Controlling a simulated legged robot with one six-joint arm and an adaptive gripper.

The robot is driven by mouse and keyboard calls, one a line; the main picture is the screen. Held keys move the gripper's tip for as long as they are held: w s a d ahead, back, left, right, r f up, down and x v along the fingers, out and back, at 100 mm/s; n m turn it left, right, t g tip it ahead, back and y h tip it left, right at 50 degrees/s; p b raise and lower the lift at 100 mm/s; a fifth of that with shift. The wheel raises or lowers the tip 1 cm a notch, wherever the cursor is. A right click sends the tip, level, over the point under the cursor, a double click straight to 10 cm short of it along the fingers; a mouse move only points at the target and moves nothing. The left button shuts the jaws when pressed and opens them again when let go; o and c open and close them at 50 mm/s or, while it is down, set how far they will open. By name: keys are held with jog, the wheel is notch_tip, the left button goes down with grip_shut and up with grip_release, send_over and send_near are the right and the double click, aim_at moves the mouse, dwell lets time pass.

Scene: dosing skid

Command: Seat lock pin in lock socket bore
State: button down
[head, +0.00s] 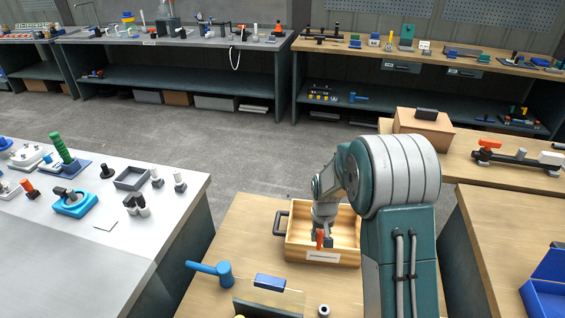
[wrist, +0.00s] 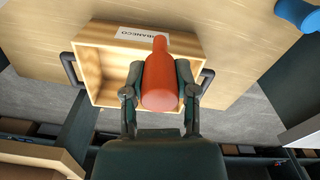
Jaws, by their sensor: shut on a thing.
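My gripper (head: 323,241) hangs at the front of a wooden tray and is shut on a red-orange piece, which I take to be the lock pin (head: 319,240). In the wrist view the lock pin (wrist: 163,78) is a rounded, bottle-like body with a narrower end, between the two dark fingers of my gripper (wrist: 160,88). The wooden tray lies below it, and no contact between pin and tray can be made out. I cannot identify the lock socket or its bore for certain in either view.
The wooden tray (head: 293,247) has dark side handles and a white label. A blue hammer (head: 212,270) and a blue block (head: 270,282) lie on the same bench. The white bench (head: 110,238) at left carries several fixtures, including a blue one (head: 75,205). Grey floor separates the benches.

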jog(key=s+f+n, duration=0.2)
jog(key=s+f, duration=0.2)
jog(key=s, duration=0.6)
jog(key=s+f+n, duration=0.1)
jog(key=s+f, duration=0.3)
jog(key=s, duration=0.6)
send_over(316, 298)
jog(key=shift+f, duration=6.5)
jog(key=shift+c, duration=2)
grip_release()
